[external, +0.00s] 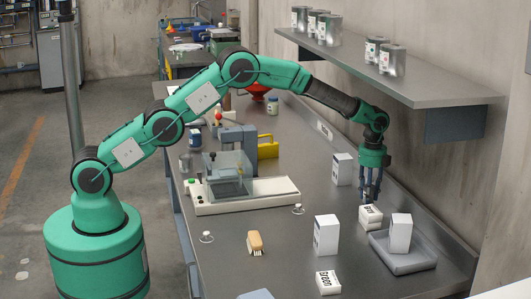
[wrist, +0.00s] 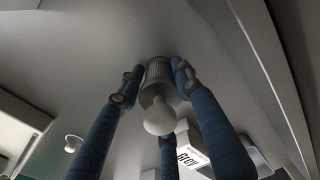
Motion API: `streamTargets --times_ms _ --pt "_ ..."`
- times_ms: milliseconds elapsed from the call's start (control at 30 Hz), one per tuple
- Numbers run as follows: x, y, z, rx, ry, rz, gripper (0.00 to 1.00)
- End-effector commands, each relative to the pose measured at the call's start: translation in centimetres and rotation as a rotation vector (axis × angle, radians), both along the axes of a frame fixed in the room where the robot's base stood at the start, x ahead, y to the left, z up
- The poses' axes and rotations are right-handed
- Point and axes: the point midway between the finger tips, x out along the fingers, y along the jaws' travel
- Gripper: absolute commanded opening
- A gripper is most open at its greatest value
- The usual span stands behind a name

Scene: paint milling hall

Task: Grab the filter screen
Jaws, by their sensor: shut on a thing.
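In the wrist view the blue fingers of my gripper (wrist: 155,75) are shut around a small grey ribbed cylinder (wrist: 158,72) with a white rounded end (wrist: 160,117). I cannot tell for sure whether this is the filter screen. In the external view my gripper (external: 372,194) points down above the right side of the steel bench, close to a white labelled box (external: 370,218). The held piece is too small and covered by the fingers to make out there. No other thing in view is clearly a filter screen.
A grey tray (external: 403,263) with an upright white box (external: 400,233) stands just right of my gripper. More white boxes (external: 326,235) stand nearby. A wall shelf (external: 390,80) overhangs behind.

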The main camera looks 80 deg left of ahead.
Motion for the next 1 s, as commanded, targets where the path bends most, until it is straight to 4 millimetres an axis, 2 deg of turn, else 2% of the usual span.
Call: streamTargets --times_ms 233,433,667,1000 --pt "0.1 0.0 1.7 0.000 -0.002 0.000 0.01" --pt "0.1 0.0 4.0 0.000 -0.003 0.000 0.01" --pt "-2.1 0.0 3.8 0.000 0.000 0.000 0.01" --pt "-6.9 0.1 4.3 0.000 0.000 0.000 0.01"
